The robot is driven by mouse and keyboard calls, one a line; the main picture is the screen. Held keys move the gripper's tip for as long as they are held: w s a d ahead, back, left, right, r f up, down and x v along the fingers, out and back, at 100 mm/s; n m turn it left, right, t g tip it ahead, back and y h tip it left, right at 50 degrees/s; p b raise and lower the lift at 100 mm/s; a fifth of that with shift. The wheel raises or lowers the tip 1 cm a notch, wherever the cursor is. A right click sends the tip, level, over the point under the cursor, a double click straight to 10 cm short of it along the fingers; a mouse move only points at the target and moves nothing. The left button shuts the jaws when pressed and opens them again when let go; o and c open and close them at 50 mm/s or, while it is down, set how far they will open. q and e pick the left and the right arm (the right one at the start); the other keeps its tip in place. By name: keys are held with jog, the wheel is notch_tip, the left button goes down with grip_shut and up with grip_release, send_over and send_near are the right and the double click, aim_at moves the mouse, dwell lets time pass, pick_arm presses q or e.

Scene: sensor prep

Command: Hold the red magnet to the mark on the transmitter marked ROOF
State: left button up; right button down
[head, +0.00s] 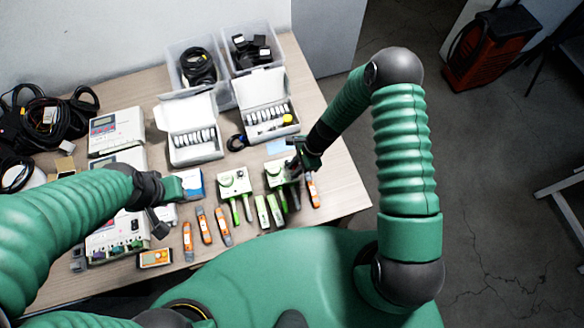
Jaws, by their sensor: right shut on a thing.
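Two white-and-green transmitter-like devices with green prongs stand near the front of the table: a left one (235,181) and a right one (273,178). I cannot read a ROOF label or make out the mark on either. My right gripper (293,168) is at the right device, over its right side, and hides part of it. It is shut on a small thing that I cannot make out. I cannot see the red magnet; the gripper may hide it. My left gripper (160,214) is over the left part of the table, by the white instruments; its jaw opening is unclear.
Orange-and-grey tools (205,226) lie along the front, with another (312,190) right of the right device. Two open white cases (193,145) (262,122) and clear bins (250,48) stand behind. Black cables (62,118) lie at left. The table's right edge is mostly clear.

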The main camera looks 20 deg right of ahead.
jog(key=shift+d, duration=0.1)
jog(key=shift+a+r, duration=0.1)
jog(key=shift+a, duration=0.6)
jog(key=shift+d, duration=0.3)
jog(key=shift+a, duration=0.5)
pick_arm(q)
jog(key=shift+a+f, duration=0.25)
jog(key=shift+a, duration=0.35)
pick_arm(e)
jog(key=shift+f, duration=0.35)
pick_arm(q)
jog(key=shift+d, duration=0.2)
jog(key=shift+a+f+b, duration=0.1)
jog(key=shift+a+b, duration=0.1)
jog(key=shift+b, duration=0.1)
pick_arm(e)
jog(key=shift+a+f, duration=0.15)
